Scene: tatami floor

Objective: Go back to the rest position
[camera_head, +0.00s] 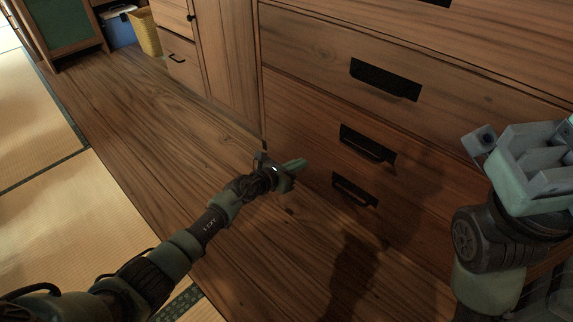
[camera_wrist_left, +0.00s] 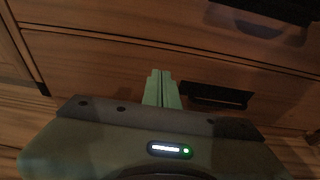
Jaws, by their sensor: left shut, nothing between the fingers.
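My left arm comes in from the lower left of the head view, stretched out low over the wooden floor. Its left gripper (camera_head: 297,165) points at the wooden drawer cabinet, left of the drawer handles. In the left wrist view the two green fingers (camera_wrist_left: 161,88) lie together with nothing between them. They stand in front of a drawer front, left of a dark handle (camera_wrist_left: 215,95), and do not grip it. Part of my right arm and its right gripper (camera_head: 525,150) is at the right edge of the head view; its fingertips are not clear.
The drawers carry black handles: upper (camera_head: 385,79), middle (camera_head: 367,145) and lower (camera_head: 355,189). All drawers look shut. A yellow bin (camera_head: 146,33) and a blue box (camera_head: 119,27) stand at the far left. Tatami (camera_head: 75,205) and bare wooden floor lie clear to the left.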

